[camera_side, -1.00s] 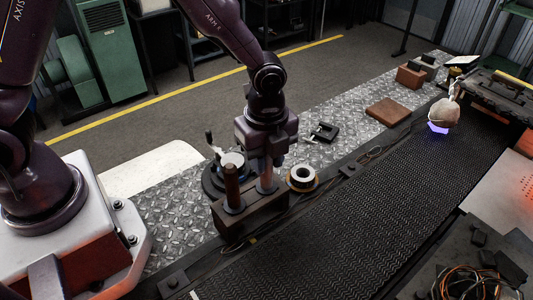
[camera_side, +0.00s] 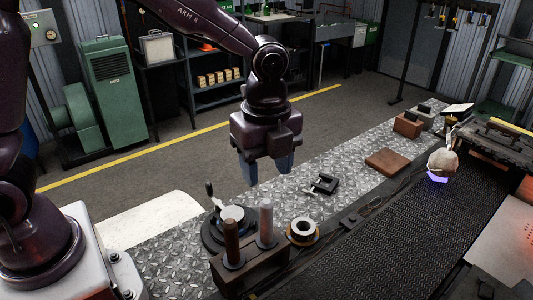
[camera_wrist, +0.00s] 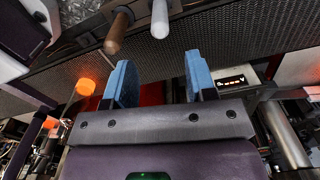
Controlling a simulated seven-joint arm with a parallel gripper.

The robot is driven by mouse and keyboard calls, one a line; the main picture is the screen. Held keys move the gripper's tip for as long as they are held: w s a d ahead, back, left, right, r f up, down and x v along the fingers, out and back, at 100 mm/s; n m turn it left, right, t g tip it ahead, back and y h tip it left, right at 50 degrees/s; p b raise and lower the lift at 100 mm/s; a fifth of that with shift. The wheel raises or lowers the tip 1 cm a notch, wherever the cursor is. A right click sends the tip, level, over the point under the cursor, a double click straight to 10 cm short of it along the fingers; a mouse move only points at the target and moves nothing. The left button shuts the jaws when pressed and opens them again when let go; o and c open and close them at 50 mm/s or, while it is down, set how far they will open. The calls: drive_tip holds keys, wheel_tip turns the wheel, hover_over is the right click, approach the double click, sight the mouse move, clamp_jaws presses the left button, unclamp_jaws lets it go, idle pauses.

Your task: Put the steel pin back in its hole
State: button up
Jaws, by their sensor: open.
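The steel pin (camera_side: 266,222) is a light grey rod standing upright in the dark block (camera_side: 262,272). It also shows in the wrist view (camera_wrist: 159,18), beyond my fingertips. A brown pin (camera_side: 231,238) stands to its left in the same block and shows in the wrist view (camera_wrist: 118,32). My gripper (camera_side: 266,172) hangs above and behind the block, open and empty, with its two blue fingers apart. In the wrist view the space between the fingers (camera_wrist: 160,78) holds nothing. The lower end of the steel pin is hidden inside its collar on the block.
A round dark fixture with a lever (camera_side: 213,238) stands behind the block. A pale ring (camera_side: 303,229) lies to its right. A black clamp-like part (camera_side: 321,185) and a brown slab (camera_side: 387,162) lie on the tread plate (camera_side: 350,158). The dark belt (camera_side: 375,245) runs along the front.

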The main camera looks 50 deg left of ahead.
wheel_tip(320, 180, up, 2)
drive_tip(key=shift+r, duration=0.1)
drive_tip(key=s+a+r+n+t, duration=0.2)
drive_tip(key=s+a+r+n, duration=0.2)
drive_tip(key=s+n, duration=0.3)
drive_tip(key=s+a+r+n+t, duration=0.3)
drive_tip(key=s+a+r+n, duration=0.2)
drive_tip(key=n, duration=0.7)
drive_tip(key=s+a, duration=0.2)
drive_tip(key=s, duration=0.1)
drive_tip(key=shift+a+n+t, duration=0.3)
drive_tip(key=shift+n, duration=0.1)
